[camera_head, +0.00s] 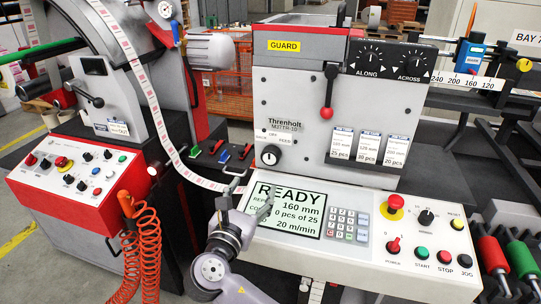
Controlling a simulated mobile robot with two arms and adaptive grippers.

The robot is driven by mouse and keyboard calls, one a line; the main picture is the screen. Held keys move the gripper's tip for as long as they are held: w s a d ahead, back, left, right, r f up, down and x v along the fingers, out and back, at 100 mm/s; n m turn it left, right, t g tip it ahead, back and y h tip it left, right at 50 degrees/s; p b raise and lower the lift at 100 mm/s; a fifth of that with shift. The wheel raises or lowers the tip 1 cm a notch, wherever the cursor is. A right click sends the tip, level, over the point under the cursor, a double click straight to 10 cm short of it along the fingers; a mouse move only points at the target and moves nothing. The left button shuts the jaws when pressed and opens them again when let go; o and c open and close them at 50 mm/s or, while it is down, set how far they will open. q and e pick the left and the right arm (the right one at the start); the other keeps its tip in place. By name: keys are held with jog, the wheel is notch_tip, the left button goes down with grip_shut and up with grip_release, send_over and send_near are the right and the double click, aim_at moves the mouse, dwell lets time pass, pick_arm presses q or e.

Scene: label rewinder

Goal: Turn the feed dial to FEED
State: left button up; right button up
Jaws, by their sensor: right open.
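The feed dial (271,155) is a round black knob on the grey front panel of the label rewinder (310,110). My left gripper is not in view.
A label strip (160,115) runs down to the left. The lower console carries a keypad (347,224), a red emergency button (395,203) and other buttons. A coiled orange hose (140,245) hangs lower left.

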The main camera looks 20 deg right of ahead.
send_near(270, 159)
jog(key=shift+x, duration=1.1)
jog(key=p+x, duration=0.1)
jog(key=x, duration=0.6)
jog(key=shift+w, duration=0.15)
jog(key=shift+w+d, duration=0.15)
jog(key=shift+w, duration=0.15)
jog(key=shift+w+d, duration=0.1)
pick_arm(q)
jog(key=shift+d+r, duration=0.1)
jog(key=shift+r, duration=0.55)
pick_arm(e)
jog(key=c, duration=1.1)
